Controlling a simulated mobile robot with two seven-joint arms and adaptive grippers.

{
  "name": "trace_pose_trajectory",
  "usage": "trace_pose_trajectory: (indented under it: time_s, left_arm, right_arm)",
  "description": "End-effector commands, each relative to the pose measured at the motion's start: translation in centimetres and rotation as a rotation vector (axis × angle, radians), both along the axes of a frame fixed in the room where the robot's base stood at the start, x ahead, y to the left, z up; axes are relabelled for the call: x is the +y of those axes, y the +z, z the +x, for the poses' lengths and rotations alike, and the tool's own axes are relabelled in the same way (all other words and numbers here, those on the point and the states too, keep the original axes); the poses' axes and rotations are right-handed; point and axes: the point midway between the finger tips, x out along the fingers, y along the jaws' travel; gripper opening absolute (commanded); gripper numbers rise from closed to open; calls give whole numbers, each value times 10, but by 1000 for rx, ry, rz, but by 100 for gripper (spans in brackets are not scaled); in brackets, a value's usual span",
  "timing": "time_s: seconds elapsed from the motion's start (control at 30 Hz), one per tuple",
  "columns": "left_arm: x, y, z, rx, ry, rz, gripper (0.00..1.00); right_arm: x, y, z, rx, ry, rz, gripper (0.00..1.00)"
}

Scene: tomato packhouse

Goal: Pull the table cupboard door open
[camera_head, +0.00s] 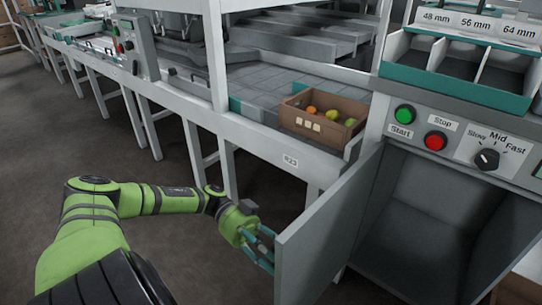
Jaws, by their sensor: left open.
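The grey cupboard door (325,235) stands swung wide open to the left of the control table. The dark, empty-looking cupboard inside (425,215) shows to its right. My left gripper (266,247), green with teal fingers, is open at the door's free outer edge, on its left side. The door hides part of the fingertips, so I cannot tell whether they touch it. No handle shows on the visible face of the door. My right gripper is not in view.
Above the cupboard are a green Start button (405,114), a red Stop button (436,140) and a speed knob (487,159). A cardboard crate (322,131) with tomatoes stands on the conveyor behind. Dark floor (110,155) lies open at the left.

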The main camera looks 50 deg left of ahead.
Motion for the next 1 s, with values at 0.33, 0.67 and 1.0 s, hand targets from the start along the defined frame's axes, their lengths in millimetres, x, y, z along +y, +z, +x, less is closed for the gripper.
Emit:
trace_pose_trajectory:
  time_s: [0.33, 0.67, 1.0]
  left_arm:
    - [40, 0, 2, -3, 6, 2, 43]
    - [99, 0, 0, -2, 4, 0, 43]
    - [119, 0, -1, 0, 0, 0, 43]
  right_arm:
    - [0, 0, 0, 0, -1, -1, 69]
    - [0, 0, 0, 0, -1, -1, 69]
    - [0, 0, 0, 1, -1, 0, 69]
